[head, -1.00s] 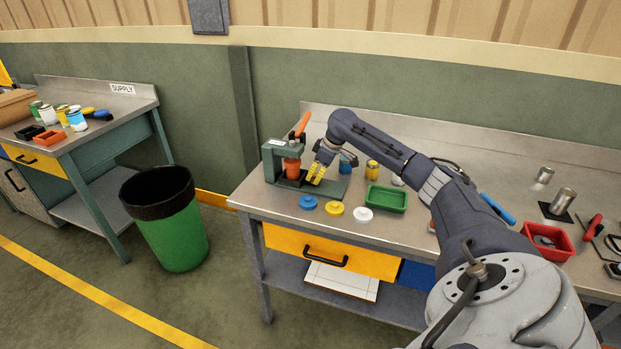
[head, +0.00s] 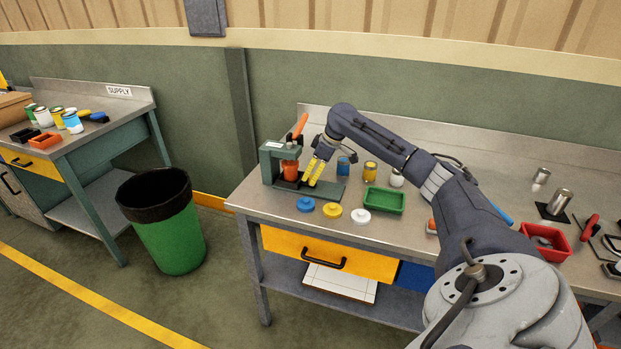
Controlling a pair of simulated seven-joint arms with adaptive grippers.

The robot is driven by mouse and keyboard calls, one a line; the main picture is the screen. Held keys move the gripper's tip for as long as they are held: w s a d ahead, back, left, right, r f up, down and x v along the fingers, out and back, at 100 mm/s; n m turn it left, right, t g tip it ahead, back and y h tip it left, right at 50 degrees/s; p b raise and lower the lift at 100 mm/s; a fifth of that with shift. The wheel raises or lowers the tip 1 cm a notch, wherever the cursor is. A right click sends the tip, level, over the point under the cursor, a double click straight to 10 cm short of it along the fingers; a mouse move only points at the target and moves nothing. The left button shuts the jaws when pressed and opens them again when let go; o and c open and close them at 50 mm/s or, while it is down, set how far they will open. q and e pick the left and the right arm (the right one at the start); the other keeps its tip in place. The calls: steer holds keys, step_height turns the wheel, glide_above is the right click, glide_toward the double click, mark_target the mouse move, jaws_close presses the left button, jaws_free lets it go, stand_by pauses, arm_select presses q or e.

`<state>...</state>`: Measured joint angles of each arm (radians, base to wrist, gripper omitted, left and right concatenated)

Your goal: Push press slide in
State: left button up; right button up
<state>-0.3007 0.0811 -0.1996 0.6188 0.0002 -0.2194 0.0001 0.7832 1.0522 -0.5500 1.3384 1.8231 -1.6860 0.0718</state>
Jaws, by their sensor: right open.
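The press (head: 271,165) is a green-grey frame with an orange lever (head: 299,127), on the left end of the bench. An orange can (head: 290,171) stands under its head, on the dark slide at its base. My right gripper (head: 310,181) has yellow fingertips and is open, just right of the orange can, low over the press base. I cannot tell whether it touches the slide. My left gripper is not in view.
Blue (head: 305,204), yellow (head: 332,210) and white (head: 360,216) lids lie along the front of the bench. A green tray (head: 384,200), a blue can (head: 343,166) and a yellow can (head: 370,171) stand right of the press. A red bin (head: 545,241) is farther right.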

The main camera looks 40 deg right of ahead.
steer(key=v, duration=0.9)
steer(key=shift+r, duration=0.3)
stand_by(0.3)
